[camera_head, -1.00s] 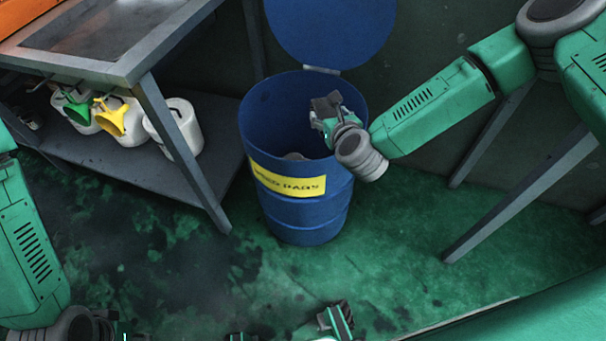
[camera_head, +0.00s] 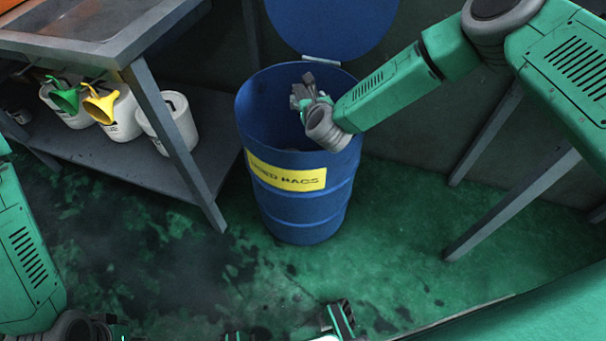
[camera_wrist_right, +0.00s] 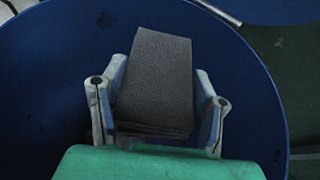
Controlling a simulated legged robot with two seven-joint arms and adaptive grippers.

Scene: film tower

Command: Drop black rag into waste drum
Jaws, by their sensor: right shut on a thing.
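The blue waste drum (camera_head: 305,212) stands on the floor with a yellow label reading used rags and its lid tipped up behind. My right gripper (camera_head: 304,92) is over the drum's open mouth. It is shut on the black rag (camera_wrist_right: 158,80), a dark grey folded cloth held between the two fingers in the right wrist view. The drum's blue inside (camera_wrist_right: 50,80) surrounds the rag there. My left arm comes in at the lower left, and its gripper (camera_head: 340,318) seems to show in part at the bottom edge; its jaws cannot be made out.
A metal table (camera_head: 118,55) stands left of the drum, with white jugs (camera_head: 168,122) and a green and a yellow funnel (camera_head: 102,105) on its lower shelf. Table legs (camera_head: 510,205) stand at the right. The stained green floor in front is clear.

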